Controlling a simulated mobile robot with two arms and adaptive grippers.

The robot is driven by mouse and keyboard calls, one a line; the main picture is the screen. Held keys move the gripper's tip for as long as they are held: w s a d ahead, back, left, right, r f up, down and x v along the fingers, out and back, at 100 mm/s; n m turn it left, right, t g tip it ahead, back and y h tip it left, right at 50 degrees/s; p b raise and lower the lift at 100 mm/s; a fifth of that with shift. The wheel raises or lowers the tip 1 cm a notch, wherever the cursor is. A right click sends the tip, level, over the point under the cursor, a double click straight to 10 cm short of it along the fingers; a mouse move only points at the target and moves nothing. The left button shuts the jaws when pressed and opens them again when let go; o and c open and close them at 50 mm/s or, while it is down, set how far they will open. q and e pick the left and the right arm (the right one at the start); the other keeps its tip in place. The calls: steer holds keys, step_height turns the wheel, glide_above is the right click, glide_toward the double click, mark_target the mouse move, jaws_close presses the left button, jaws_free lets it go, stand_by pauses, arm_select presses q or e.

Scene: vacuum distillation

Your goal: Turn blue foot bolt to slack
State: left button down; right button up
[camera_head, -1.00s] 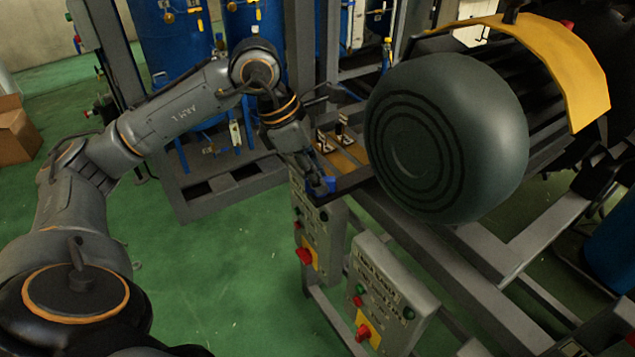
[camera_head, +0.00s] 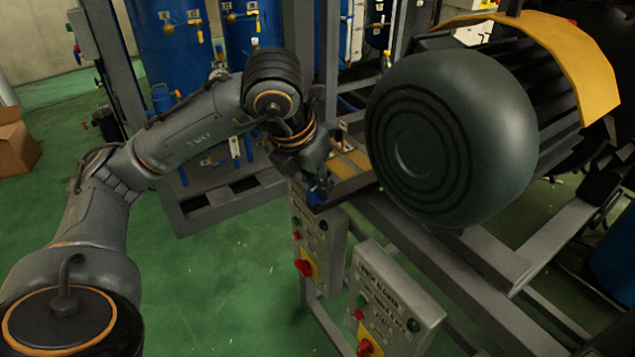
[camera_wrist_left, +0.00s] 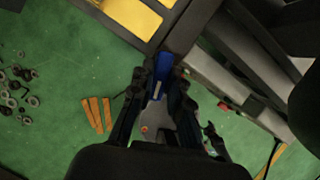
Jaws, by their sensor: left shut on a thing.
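The blue foot bolt (camera_head: 316,193) is at the near left corner of the grey steel frame, beside the large dark round motor end. My left gripper (camera_head: 317,183) reaches down to it from above and is shut on it, hiding much of it. In the left wrist view the blue piece (camera_wrist_left: 164,63) shows between the two dark fingers (camera_wrist_left: 160,84) at the frame's edge. The bolt's thread and lower end cannot be made out. My right gripper is not in view.
The motor (camera_head: 440,140) with its yellow cover stands right of the gripper. Two control boxes (camera_head: 318,235) (camera_head: 392,300) with red and green buttons hang below the frame. Blue tanks (camera_head: 172,50) stand behind. Green floor at left is open. Loose parts (camera_wrist_left: 20,88) and orange strips (camera_wrist_left: 97,114) lie on the floor.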

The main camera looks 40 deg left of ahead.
arm_select(q)
steer(key=shift+n+y, duration=0.4)
steer(key=shift+n, duration=0.6)
steer(key=c, duration=1.3)
jaws_free()
steer(key=shift+v, duration=6)
steer(key=shift+d, duration=0.1)
